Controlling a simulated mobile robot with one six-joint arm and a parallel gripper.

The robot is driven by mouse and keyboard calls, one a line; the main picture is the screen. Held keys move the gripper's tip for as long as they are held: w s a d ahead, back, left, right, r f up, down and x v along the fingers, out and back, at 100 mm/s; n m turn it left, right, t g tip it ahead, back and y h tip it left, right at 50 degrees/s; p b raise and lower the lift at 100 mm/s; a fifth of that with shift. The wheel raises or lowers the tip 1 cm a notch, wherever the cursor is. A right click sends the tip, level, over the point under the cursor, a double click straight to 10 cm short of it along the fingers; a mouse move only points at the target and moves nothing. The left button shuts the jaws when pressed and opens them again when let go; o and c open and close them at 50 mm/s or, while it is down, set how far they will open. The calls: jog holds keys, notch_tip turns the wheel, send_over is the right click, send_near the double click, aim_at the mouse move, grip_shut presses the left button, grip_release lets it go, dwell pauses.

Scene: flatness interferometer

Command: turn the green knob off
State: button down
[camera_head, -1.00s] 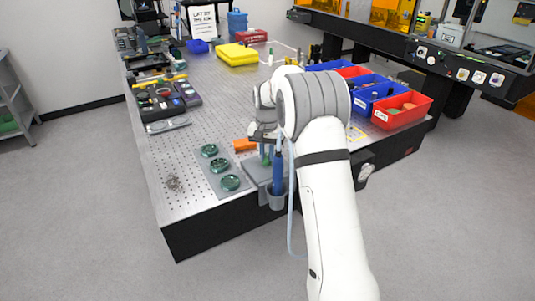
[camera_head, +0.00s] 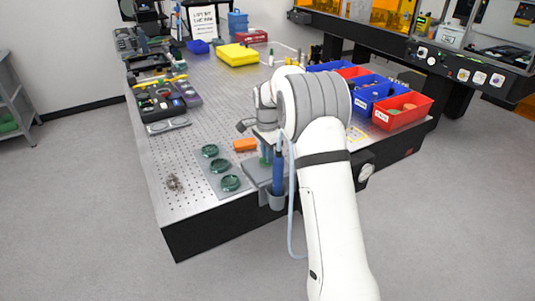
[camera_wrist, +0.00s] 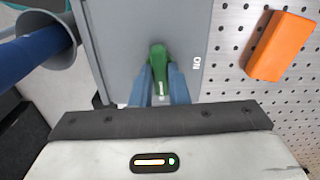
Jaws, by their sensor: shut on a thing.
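The green knob (camera_wrist: 158,62) sits on a grey plate (camera_wrist: 110,30) in the wrist view, near the printed word ON on the plate's right side. Its long handle lies between the two blue fingers of my gripper (camera_wrist: 160,84), which are shut on it. The knob's lower part is hidden by the fingers. In the head view the grey plate (camera_head: 255,176) is at the front edge of the table, and my gripper (camera_head: 265,158) is over it, mostly hidden by my arm.
An orange block (camera_wrist: 280,46) lies on the perforated tabletop beside the plate. A blue-handled tool (camera_wrist: 30,52) stands in a grey holder (camera_wrist: 60,16) on the other side. Green round dishes (camera_head: 220,166) lie to the left, and red and blue bins (camera_head: 402,110) stand to the right.

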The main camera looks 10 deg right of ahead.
jog(key=shift+w+r+m, duration=0.1)
jog(key=shift+m, duration=0.3)
jog(key=c, duration=1.4)
grip_release()
notch_tip(320, 180, up, 8)
jog(key=shift+f+b, duration=0.15)
jog(key=shift+b, duration=0.15)
